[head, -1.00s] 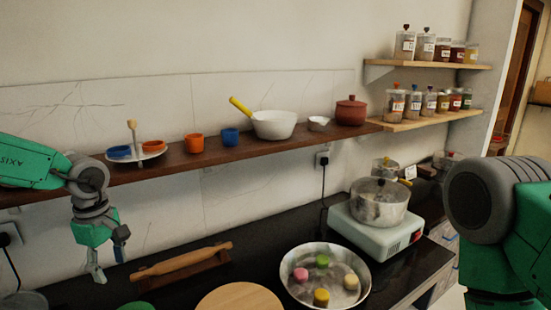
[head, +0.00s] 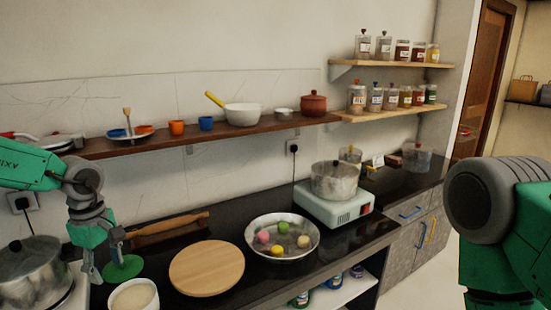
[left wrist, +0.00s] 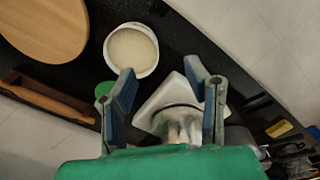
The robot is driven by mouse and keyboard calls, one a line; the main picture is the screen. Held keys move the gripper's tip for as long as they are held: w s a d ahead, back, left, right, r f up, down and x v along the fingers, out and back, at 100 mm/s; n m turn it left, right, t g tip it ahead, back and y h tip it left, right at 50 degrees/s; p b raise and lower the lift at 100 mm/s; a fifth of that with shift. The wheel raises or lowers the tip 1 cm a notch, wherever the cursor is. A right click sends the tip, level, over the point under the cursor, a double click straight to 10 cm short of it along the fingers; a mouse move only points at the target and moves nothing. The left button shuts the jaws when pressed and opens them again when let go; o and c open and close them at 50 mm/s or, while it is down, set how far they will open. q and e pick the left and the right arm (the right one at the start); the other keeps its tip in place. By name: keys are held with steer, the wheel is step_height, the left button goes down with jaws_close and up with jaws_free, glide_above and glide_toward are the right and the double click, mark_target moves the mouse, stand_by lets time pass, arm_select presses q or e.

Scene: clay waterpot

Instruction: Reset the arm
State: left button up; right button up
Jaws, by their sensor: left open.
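My left arm comes in from the left in the head view. Its gripper (head: 91,272) hangs fingers-down, open and empty, above the counter's left end, beside a steel pot (head: 28,272) and a green disc (head: 123,268). In the left wrist view the open gripper (left wrist: 160,69) has its two blue-grey fingers apart, with nothing held between them. A white bowl (left wrist: 132,50) of pale contents shows beyond the fingertips. A reddish-brown lidded clay pot (head: 313,105) stands on the wall shelf. My right arm shows at the right edge; its gripper is out of view.
A round wooden board (head: 207,267), a rolling pin (head: 168,225) and a steel basin (head: 282,248) with several coloured pieces occupy the counter. A pot (head: 335,181) sits on a white stove (head: 334,207). The shelf (head: 215,134) above holds cups and bowls. Floor is free at right.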

arm_select(q)
steer(key=s+f+m+t+y+b, duration=0.25)
steer(key=s+f+m, duration=0.2)
steer(key=f, duration=0.65)
steer(key=s+f+m+t+y+b, duration=0.1)
steer(key=s+f+m+y+b, duration=0.3)
steer(key=f, duration=0.7)
steer(key=s+d+f+m+g+h+b, duration=0.1)
steer(key=s+d+f+m+h, duration=0.1)
steer(key=s, duration=0.6)
steer(key=s+d+f+m+g+h+b, duration=0.1)
steer(key=s+d+f+m+h, duration=0.1)
steer(key=s+f, duration=0.4)
steer(key=s+d+f+m+g+h+b, duration=0.1)
steer(key=s+d+f+m, duration=0.3)
steer(key=s, duration=0.7)
steer(key=shift+d+f+h+b, duration=0.15)
steer(key=shift+d+h+b, duration=0.2)
steer(key=shift+h+b, duration=0.25)
arm_select(e)
step_height(320, 180, down, 11)
steer(key=shift+s+d+r, duration=0.2)
steer(key=shift+s+d, duration=0.05)
steer(key=shift+d, duration=0.05)
arm_select(q)
steer(key=shift+w+d, duration=0.2)
steer(key=shift+d, duration=0.05)
arm_select(e)
steer(key=shift+d+f, duration=0.1)
steer(key=shift+d, duration=0.15)
